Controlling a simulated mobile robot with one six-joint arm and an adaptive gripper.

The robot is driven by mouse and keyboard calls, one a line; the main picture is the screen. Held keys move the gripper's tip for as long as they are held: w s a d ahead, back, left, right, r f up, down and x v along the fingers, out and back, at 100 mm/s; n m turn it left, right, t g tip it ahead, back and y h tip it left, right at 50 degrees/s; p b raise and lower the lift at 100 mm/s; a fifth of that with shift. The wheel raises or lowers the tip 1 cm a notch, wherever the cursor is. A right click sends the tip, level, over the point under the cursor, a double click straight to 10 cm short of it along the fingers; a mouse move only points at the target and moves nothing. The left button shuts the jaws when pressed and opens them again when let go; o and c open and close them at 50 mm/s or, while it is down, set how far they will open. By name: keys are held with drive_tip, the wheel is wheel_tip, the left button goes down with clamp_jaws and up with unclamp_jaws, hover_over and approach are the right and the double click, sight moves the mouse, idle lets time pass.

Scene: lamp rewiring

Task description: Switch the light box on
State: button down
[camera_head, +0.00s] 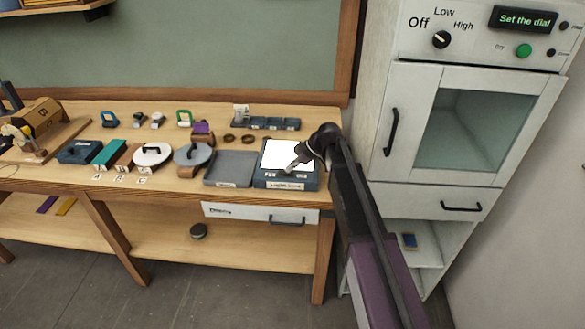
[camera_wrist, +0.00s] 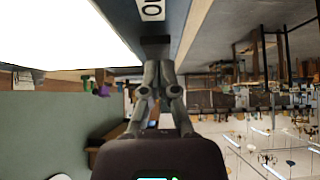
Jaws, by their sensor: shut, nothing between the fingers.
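The light box (camera_head: 258,180) is a dark blue-grey box at the right end of the workbench, with a "Light box" label on its front. Its top panel (camera_head: 278,152) is bright white in the head view and glaring white in the wrist view (camera_wrist: 55,30). My gripper (camera_head: 290,168) is shut and empty, with its tips low over the panel's front right part. In the wrist view the gripper fingertips (camera_wrist: 157,62) are together, right by a small dark block (camera_wrist: 155,40) on the box's side. Whether they touch it I cannot tell.
A white cabinet (camera_head: 395,180) with a dial (camera_head: 441,40) stands to the right. A drawer (camera_head: 245,213) hangs below the bench top.

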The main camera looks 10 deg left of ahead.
drive_tip(key=shift+a+r, duration=0.2)
drive_tip(key=shift+a, duration=0.25)
drive_tip(key=shift+r+p, duration=0.15)
drive_tip(key=shift+p, duration=0.15)
drive_tip(key=r+p, duration=0.4)
drive_tip(key=shift+d, duration=0.4)
drive_tip(key=d+r+p, duration=0.5)
drive_tip(key=d, duration=0.3)
drive_tip(key=shift+r, duration=0.2)
drive_tip(key=shift+d, duration=0.1)
drive_tip(key=s+d+f+m+h, duration=0.2)
drive_tip(key=s+d+m+h, duration=0.2)
drive_tip(key=s+d+m, duration=0.5)
drive_tip(key=s+d+f+m+h, duration=0.2)
drive_tip(key=s+d+m+h, duration=0.2)
drive_tip(key=s+d+m, duration=0.5)
drive_tip(key=s, duration=0.7)
drive_tip(key=shift+d+f, duration=0.15)
drive_tip(key=shift+f, duration=0.1)
